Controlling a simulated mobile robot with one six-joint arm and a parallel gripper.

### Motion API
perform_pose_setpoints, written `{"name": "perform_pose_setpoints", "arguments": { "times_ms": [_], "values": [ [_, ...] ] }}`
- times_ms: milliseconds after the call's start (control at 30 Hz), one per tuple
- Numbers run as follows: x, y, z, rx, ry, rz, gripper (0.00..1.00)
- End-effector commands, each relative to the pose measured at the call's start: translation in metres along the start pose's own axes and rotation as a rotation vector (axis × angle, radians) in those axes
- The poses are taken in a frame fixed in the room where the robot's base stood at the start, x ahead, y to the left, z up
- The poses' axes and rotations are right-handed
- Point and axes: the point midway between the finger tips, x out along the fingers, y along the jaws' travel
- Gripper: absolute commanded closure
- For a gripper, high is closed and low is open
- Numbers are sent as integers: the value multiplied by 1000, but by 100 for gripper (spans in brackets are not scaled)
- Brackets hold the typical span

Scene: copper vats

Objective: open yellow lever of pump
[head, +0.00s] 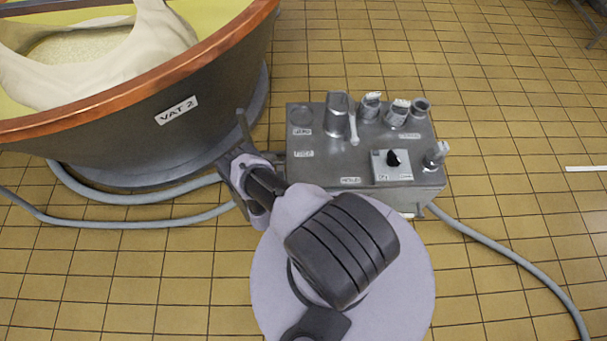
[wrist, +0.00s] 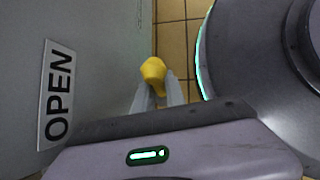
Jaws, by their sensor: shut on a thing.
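The yellow lever (wrist: 153,70) shows in the wrist view as a rounded yellow knob close to the pump's grey side wall. My gripper (wrist: 158,92) is shut on the yellow lever, with its two pale fingers at the knob's near end. A white label reading OPEN (wrist: 57,95) is on the wall to the left of the lever. In the head view the pump (head: 300,170) is a grey metal box on the floor, and my gripper (head: 248,178) is at its left side. The lever is hidden in that view. I cannot tell how far the lever is turned.
A large copper-rimmed vat labelled VAT 2 (head: 178,110) stands to the left, close to my gripper. Grey hoses (head: 150,222) run along the floor on both sides of the pump. Tiled floor (head: 500,120) is mostly clear to the right.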

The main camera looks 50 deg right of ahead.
Motion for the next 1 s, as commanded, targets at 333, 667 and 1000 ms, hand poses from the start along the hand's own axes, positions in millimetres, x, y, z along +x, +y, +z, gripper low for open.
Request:
{"name": "perform_pose_setpoints", "arguments": {
  "times_ms": [333, 667, 1000],
  "values": [
    [0, 0, 1, 0, -1, 1, 63],
    [-32, 1, 2, -4, 0, 3, 63],
    [-133, 2, 2, -1, 1, 4, 63]
  ]
}}
